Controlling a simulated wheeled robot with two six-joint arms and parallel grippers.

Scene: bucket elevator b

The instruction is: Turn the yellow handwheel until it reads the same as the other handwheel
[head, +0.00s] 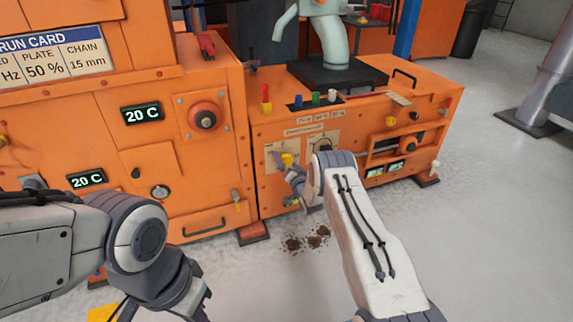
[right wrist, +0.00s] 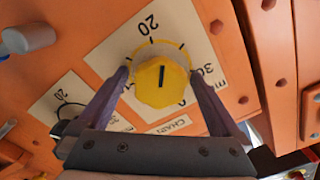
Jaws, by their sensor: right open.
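The yellow handwheel (head: 288,158) is on the front of the low orange cabinet. In the right wrist view the yellow handwheel (right wrist: 160,85) is seen nearly face on, over a pale dial plate with 20 at its top and 30 at its right. Its short dark mark points roughly up, towards the 20 side. My right gripper (right wrist: 161,76) is open, with one finger on each side of it; contact is unclear. The other handwheel (head: 322,146) is dark and just right of it; its reading is not legible. My left gripper is near the bottom left (head: 192,298), its jaws unclear.
A run card (head: 50,55) on the tall orange machine reads PLATE 50 % and CHAIN 15 mm. Brown debris (head: 306,240) lies on the floor.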

